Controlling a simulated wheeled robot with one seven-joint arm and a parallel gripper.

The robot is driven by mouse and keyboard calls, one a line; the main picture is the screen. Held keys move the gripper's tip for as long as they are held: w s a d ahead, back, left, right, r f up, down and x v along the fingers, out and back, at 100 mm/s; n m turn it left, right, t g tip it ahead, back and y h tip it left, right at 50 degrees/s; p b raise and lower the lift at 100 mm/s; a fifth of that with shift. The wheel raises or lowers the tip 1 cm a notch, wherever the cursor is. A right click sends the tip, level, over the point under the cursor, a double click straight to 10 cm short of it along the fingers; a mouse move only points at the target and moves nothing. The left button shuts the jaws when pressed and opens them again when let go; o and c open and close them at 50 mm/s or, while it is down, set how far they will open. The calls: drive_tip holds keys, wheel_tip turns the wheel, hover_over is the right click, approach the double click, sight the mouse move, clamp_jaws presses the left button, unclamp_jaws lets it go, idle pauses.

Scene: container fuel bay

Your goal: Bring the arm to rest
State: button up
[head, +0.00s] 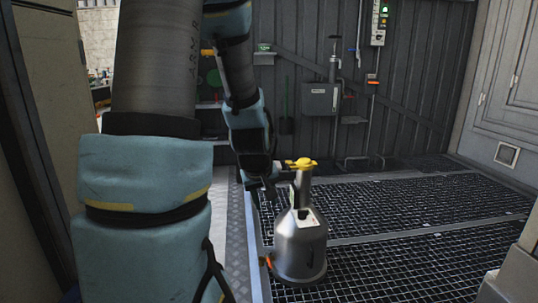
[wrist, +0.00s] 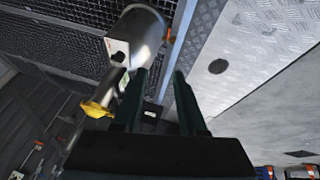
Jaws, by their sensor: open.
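My arm reaches forward on the left of the head view, bent downward at its far end. My gripper (head: 266,190) is beside the neck of a silver canister, on its left in the head view. In the wrist view the two dark fingers of my gripper (wrist: 160,82) stand apart, with nothing seen held between them. The canister (head: 300,248) stands upright on the grating, with a narrow neck, a yellow top and a white label. In the wrist view the canister (wrist: 149,40) lies above and left of the fingers. I cannot tell whether a finger touches it.
Dark mesh grating (head: 400,225) covers the floor, mostly clear to the right. A pale tread-plate strip (head: 236,245) runs along its left edge. A grey box with a pipe (head: 320,98) is on the corrugated back wall. A grey door panel (head: 508,90) stands at right.

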drive_tip(key=s+a+r+m+g+y+p, duration=0.1)
drive_tip(key=s+a+r+m+g, duration=0.15)
drive_tip(key=s, duration=0.35)
drive_tip(key=s+a+r+m+g+p, duration=0.1)
drive_tip(key=s+a+r+m+p, duration=0.15)
drive_tip(key=s, duration=0.25)
wheel_tip(320, 180, up, 35)
drive_tip(key=n+p, duration=0.1)
drive_tip(key=p, duration=3.4)
drive_tip(key=shift+a, duration=0.35)
